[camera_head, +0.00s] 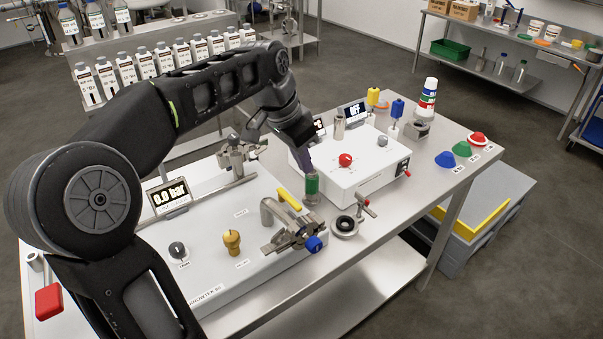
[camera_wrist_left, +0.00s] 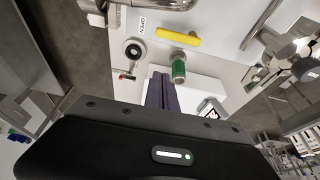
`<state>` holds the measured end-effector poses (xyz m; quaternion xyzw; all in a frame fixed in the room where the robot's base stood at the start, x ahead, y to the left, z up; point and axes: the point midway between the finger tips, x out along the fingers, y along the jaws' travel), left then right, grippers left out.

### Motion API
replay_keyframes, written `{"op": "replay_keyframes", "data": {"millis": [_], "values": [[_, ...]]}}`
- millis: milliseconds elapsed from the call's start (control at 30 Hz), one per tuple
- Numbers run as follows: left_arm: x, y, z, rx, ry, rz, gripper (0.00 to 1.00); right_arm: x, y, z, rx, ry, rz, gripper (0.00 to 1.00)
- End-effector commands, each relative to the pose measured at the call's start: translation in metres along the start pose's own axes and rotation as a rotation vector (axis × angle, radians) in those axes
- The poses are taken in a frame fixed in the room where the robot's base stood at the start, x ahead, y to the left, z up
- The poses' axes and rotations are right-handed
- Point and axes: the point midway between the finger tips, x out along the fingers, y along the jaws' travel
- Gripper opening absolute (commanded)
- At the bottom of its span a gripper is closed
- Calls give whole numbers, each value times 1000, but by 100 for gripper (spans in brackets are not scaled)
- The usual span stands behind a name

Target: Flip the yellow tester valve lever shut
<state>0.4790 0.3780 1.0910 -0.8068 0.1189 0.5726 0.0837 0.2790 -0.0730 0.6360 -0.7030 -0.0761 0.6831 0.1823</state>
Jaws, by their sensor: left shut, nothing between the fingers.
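The yellow tester valve lever (camera_head: 289,199) is a short flat bar on the white tester panel (camera_head: 215,275), lying along a diagonal beside a bent metal pipe. In the left wrist view the yellow lever (camera_wrist_left: 178,37) lies nearly level, near a label reading OPEN (camera_wrist_left: 142,25). A green cylinder (camera_head: 312,184) stands close to the lever's right. My left gripper (camera_head: 308,168) is shut and empty, just above and behind the green cylinder and apart from the lever. Its closed dark fingers (camera_wrist_left: 162,90) point towards the panel. My right gripper is not in view.
A metal clamp with a blue knob (camera_head: 314,243) sits in front of the lever. A white box with a red knob (camera_head: 345,160) stands just right of my gripper. A brass knob (camera_head: 232,241) is to the left. The table's front right edge is fairly clear.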

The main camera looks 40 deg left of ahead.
Motion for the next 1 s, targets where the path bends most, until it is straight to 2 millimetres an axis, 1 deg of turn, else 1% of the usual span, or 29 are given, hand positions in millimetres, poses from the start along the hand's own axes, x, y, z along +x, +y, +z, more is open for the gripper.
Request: {"op": "replay_keyframes", "data": {"millis": [167,533,600,700,800,1000], "values": [[22,1,0,2,-5,1,0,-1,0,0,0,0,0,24],[96,0,1,0,-7,-2,0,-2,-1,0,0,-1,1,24],[84,0,10,-2,3,2,0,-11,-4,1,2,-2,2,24],[81,1,24,-1,2,3,0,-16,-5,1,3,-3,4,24],[79,0,32,0,1,1,0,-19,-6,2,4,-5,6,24],[80,0,38,0,0,0,0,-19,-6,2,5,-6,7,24]]}}
